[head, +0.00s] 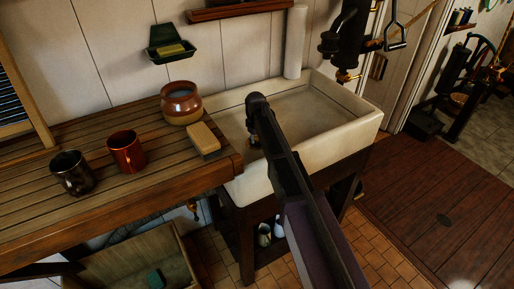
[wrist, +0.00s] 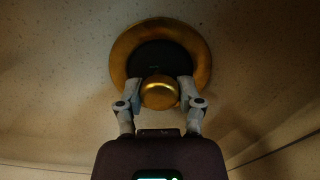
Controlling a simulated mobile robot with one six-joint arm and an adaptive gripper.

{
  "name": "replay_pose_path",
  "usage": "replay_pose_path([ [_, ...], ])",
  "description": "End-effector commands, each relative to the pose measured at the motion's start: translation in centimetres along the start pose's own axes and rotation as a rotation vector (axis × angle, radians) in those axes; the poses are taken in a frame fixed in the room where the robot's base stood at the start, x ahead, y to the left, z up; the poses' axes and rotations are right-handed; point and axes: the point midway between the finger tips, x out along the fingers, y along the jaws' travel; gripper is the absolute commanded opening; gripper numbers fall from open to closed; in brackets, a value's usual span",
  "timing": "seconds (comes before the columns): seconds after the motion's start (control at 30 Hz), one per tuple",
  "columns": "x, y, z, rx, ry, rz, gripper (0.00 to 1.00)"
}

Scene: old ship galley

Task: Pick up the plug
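The plug's round brass knob (wrist: 160,93) is in the middle of the wrist view, with a dark disc or opening behind it. A brass drain ring (wrist: 118,67) surrounds the dark area. My gripper (wrist: 160,98) has one finger on each side of the knob, and both pads appear to touch it. I cannot tell whether the plug sits in the drain or slightly above it. In the head view my gripper (head: 254,143) reaches down into the white sink (head: 352,138). My arm hides much of the basin and the plug there.
A wooden counter (head: 100,205) adjoins the sink on the left, with a sponge-like block (head: 203,138), a brown pot (head: 181,103), a copper mug (head: 126,152) and a dark mug (head: 72,173). A green soap dish (head: 169,45) hangs on the wall. The basin's right side is clear.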

Motion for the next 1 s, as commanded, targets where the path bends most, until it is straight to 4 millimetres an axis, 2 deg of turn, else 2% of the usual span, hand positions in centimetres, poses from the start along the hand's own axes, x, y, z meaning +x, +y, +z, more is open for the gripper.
replay_pose_path([
  [0.03, 0.0, 0.1, 0.0, 0.0, 0.0, 0.002, 0.09],
  [0.07, 0.0, 0.1, 0.0, 0.001, 0.0, 0.002, 0.0],
  [0.57, -0.2, 0.1, 0.1, 0.001, 0.0, 0.003, 0.0],
  [0.77, -1.2, 0.1, 0.0, 0.001, 0.0, 0.003, 0.0],
  [1.0, -3.3, 0.1, 0.0, 0.001, 0.0, 0.002, 0.0],
])
